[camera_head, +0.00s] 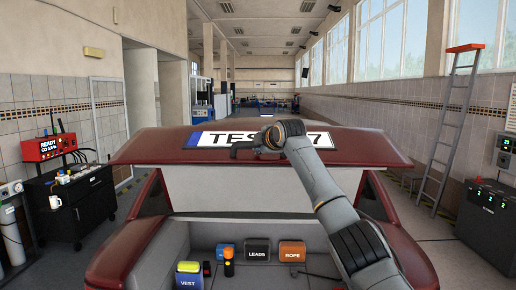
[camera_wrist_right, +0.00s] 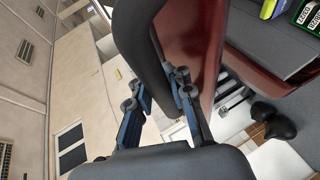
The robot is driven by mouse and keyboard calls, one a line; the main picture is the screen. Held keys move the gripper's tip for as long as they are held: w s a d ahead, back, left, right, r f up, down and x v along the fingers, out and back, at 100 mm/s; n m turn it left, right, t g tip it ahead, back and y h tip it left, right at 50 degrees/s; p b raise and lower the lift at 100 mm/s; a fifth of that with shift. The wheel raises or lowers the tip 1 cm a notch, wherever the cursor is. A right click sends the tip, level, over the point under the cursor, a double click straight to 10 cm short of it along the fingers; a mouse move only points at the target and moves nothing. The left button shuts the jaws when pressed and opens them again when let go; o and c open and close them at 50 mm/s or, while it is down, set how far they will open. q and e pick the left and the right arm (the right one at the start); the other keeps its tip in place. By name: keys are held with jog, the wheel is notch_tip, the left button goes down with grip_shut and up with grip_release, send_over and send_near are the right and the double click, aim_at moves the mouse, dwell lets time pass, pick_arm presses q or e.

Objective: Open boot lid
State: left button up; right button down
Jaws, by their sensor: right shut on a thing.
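The dark red boot lid (camera_head: 140,150) is raised and stands open over the car's boot, with its number plate (camera_head: 215,139) facing me. The boot floor and its contents show below it. My right arm crosses in front of the lid, and my right gripper (camera_head: 240,151) is at the plate, covering part of its lettering. In the right wrist view the right gripper's fingers (camera_wrist_right: 163,100) are close around a dark part beside the red lid panel (camera_wrist_right: 202,50). The exact contact is partly hidden. My left gripper is not in view.
A black cart (camera_head: 75,205) stands at left; a ladder (camera_head: 448,135) leans at right.

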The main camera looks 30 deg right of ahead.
jog(key=c, duration=1.3)
grip_release()
jog(key=shift+r, duration=0.25)
jog(key=shift+o, duration=0.5)
jog(key=shift+s+a, duration=0.2)
jog(key=shift+s, duration=0.05)
jog(key=shift+s+r, duration=0.1)
jog(key=shift+s, duration=0.35)
jog(key=v, duration=1.1)
